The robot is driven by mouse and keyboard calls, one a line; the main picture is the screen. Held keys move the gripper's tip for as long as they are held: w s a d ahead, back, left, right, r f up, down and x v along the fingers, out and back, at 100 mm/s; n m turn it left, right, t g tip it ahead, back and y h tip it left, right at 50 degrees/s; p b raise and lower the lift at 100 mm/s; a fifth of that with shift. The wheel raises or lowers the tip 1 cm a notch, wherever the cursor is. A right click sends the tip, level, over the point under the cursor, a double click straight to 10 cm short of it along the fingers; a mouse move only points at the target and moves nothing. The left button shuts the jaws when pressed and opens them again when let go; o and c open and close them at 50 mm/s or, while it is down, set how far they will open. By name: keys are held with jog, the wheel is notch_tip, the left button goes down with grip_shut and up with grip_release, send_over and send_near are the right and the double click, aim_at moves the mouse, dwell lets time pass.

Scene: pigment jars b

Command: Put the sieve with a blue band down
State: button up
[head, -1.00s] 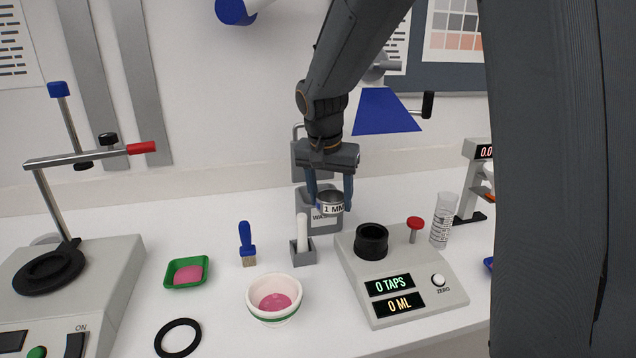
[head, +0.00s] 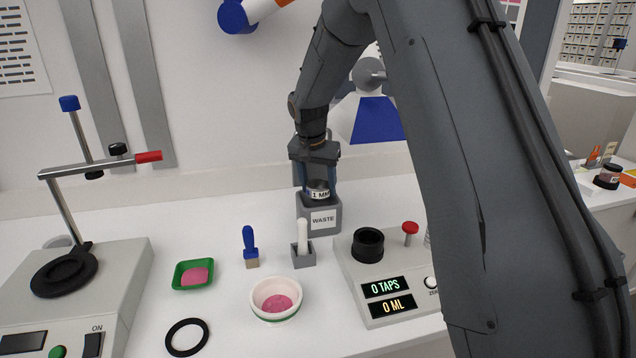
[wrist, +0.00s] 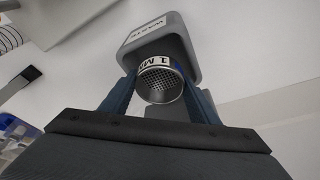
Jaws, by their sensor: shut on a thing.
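The sieve (head: 318,190) is a small metal cup with a white "1 MM" label, and a bit of blue shows beside the label. My gripper (head: 317,186) is shut on it, one finger on each side. In the head view the sieve appears at the mouth of the grey waste bin (head: 323,219); whether it touches the bin I cannot tell. In the wrist view the perforated mesh of the sieve (wrist: 160,84) faces the camera, and the waste bin (wrist: 165,40) shows behind it.
The tap device (head: 385,280) is to the right, a black ring (head: 187,337) near the front. My arm hides the right side.

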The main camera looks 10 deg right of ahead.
jog(key=shift+f, duration=0.3)
jog(key=shift+f+b, duration=0.3)
jog(key=shift+b, duration=0.05)
jog(key=shift+f, duration=0.1)
jog(key=o, duration=1.2)
jog(key=shift+s+f, duration=0.1)
jog(key=shift+r, duration=0.3)
jog(key=b+v, duration=0.3)
jog(key=v, duration=1)
jog(key=shift+a+f, duration=0.1)
